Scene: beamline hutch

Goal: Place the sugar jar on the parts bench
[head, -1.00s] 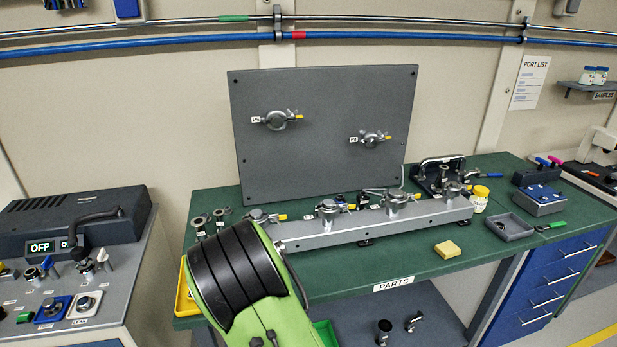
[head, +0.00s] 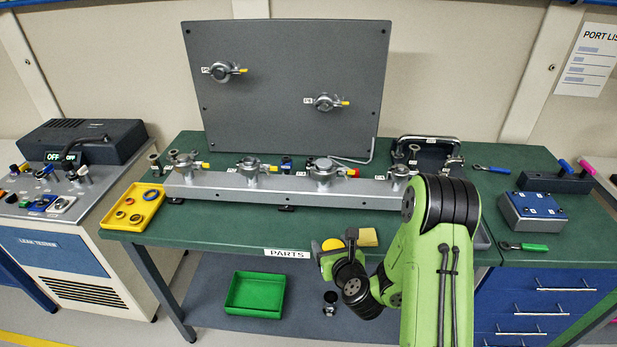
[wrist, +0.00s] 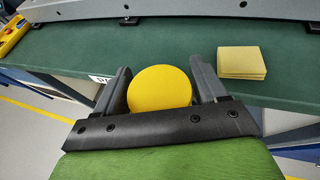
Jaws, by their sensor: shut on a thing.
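The parts bench (head: 230,225) has a green top and a PARTS label (head: 287,254) on its front edge. My gripper (head: 335,243) is at that front edge, right of the label. It is shut on a round yellow-lidded thing (wrist: 160,88), taken as the sugar jar; its yellow top also shows in the head view (head: 331,244). In the wrist view the lid sits between my two fingers, seen from above. The jar's body and label are hidden, and I cannot tell its height over the bench edge.
A long grey manifold (head: 290,190) with clamps stands behind. A yellow tray (head: 133,207) with rings is at the left. Bare green bench top lies between tray and block.

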